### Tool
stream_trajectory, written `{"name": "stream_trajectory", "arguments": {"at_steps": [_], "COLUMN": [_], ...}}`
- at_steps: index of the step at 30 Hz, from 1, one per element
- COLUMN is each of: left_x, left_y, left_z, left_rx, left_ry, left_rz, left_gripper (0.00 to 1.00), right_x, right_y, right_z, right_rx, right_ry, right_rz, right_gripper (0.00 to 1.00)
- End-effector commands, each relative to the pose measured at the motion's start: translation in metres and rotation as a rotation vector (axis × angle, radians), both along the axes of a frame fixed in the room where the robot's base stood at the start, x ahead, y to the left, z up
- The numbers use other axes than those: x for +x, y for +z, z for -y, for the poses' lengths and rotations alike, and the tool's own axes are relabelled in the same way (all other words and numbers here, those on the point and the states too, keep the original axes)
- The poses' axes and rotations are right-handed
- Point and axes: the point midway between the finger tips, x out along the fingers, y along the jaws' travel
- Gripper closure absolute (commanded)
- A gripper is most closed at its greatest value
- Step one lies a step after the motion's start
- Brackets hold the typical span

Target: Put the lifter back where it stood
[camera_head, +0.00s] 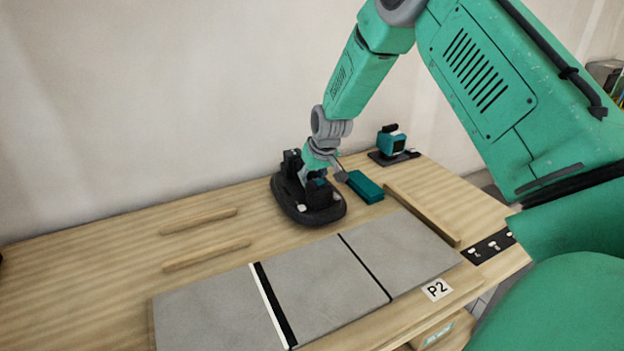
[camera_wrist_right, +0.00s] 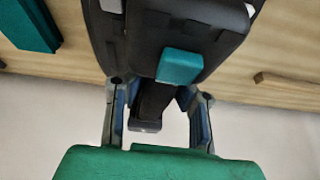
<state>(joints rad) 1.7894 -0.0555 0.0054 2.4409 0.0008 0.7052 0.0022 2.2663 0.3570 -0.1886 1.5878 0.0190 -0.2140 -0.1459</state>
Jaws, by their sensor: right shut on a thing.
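The lifter (camera_head: 310,208) is a black device with a rounded oval base, at the back middle of the table behind the grey tiles. My right gripper (camera_head: 319,174) reaches down to it from above and is shut on its handle. In the right wrist view the lifter's black body (camera_wrist_right: 165,28) with a teal block on it fills the top middle. Its handle (camera_wrist_right: 154,103) sits between the fingers of my right gripper (camera_wrist_right: 157,100). I cannot tell whether the base touches the table. My left gripper is not in view.
Three grey tiles (camera_head: 320,275) lie in front, with dark gaps between them. A teal block (camera_head: 365,187) lies close right of the lifter. A teal device (camera_head: 391,142) stands farther back right. Wooden strips (camera_head: 205,256) lie left; another strip (camera_head: 425,215) lies right.

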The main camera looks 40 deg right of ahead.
Motion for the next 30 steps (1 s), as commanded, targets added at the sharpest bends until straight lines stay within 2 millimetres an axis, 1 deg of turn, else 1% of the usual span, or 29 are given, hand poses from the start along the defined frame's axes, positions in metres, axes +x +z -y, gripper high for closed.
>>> {"name": "stream_trajectory", "arguments": {"at_steps": [1,3,16,30], "left_x": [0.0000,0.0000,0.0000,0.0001], "left_y": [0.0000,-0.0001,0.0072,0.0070], "left_z": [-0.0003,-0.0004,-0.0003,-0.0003], "left_rx": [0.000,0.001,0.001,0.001], "left_ry": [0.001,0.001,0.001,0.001], "left_rz": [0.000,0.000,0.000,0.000], "left_gripper": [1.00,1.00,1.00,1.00], "right_x": [0.0022,0.0023,0.0005,0.0009], "right_y": [0.0036,0.0042,-0.0002,0.0042], "right_z": [-0.0023,-0.0032,0.0020,-0.0057], "right_rx": [-0.004,-0.005,0.005,-0.004], "right_ry": [0.003,0.003,0.000,0.003], "right_rz": [0.006,0.006,0.005,0.006], "right_gripper": [1.00,1.00,1.00,1.00]}}
